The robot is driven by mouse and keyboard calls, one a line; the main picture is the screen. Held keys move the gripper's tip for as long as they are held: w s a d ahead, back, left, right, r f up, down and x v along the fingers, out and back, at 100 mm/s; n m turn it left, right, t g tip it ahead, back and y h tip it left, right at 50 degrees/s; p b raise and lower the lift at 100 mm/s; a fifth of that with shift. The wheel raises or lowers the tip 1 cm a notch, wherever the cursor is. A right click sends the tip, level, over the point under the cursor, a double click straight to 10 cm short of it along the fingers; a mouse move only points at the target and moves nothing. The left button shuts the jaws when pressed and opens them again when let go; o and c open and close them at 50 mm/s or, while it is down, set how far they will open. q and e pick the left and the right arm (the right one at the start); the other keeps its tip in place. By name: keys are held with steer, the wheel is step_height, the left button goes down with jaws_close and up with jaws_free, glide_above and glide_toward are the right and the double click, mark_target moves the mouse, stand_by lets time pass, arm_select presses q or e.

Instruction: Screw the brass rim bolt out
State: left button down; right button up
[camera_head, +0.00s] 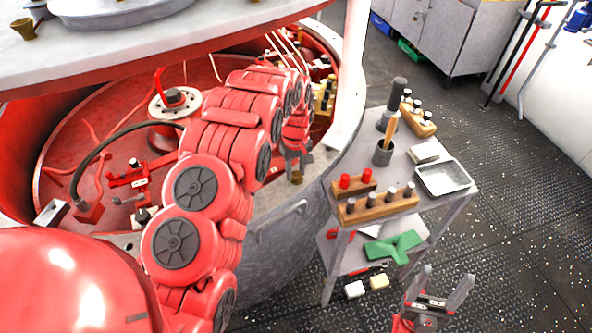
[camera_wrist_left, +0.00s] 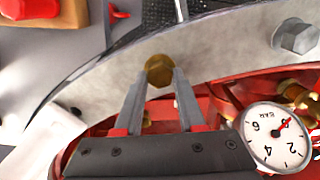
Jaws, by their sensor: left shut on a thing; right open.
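The brass rim bolt (camera_wrist_left: 159,70) shows its hex head against the pale metal rim (camera_wrist_left: 110,90) in the left wrist view. In the head view the bolt (camera_head: 296,178) is small, at the rim's inner side. My left gripper (camera_wrist_left: 159,82) is shut on the bolt head, one finger on each side. In the head view this gripper (camera_head: 297,165) hangs down over the bolt. The bolt's shank is hidden, so I cannot tell how far it sits in the rim. My right gripper (camera_head: 440,290) is open and empty at the lower right, over the deck.
A pressure gauge (camera_wrist_left: 277,137) and a grey hex bolt (camera_wrist_left: 297,37) are close to my left gripper. A grey cart (camera_head: 455,192) beside the vessel holds a wooden rack (camera_head: 377,207), a metal tray (camera_head: 445,178) and tools. The deck (camera_head: 530,200) at right is clear.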

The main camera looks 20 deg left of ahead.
arm_select(q)
steer(key=n, duration=0.7)
steer(key=shift+s+f, duration=0.2)
steer(key=shift+s, duration=0.1)
steer(key=n, duration=0.6)
steer(key=shift+s+n+p, duration=0.1)
steer(key=shift+n+p, duration=0.2)
steer(key=shift+n, duration=0.1)
steer(key=n+p, duration=0.1)
steer(key=n, duration=0.2)
steer(key=shift+n, duration=0.3)
steer(key=n+p, duration=0.4)
steer(key=n, duration=0.1)
steer(key=shift+r, duration=0.2)
steer(key=shift+f+n+p, duration=0.1)
steer(key=shift+n+p, duration=0.25)
steer(key=shift+n, duration=0.75)
steer(key=shift+d+f+n, duration=0.1)
steer(key=shift+f+n, duration=0.1)
steer(key=shift+n, duration=0.2)
steer(key=n+b, duration=0.2)
steer(key=shift+f+b, duration=0.15)
steer(key=shift+b, duration=0.25)
steer(key=shift+n+b, duration=0.4)
steer(key=shift+b, duration=0.3)
steer(key=shift+r+n+b, duration=0.25)
steer(key=shift+n+b, duration=0.05)
steer(key=shift+b, duration=0.15)
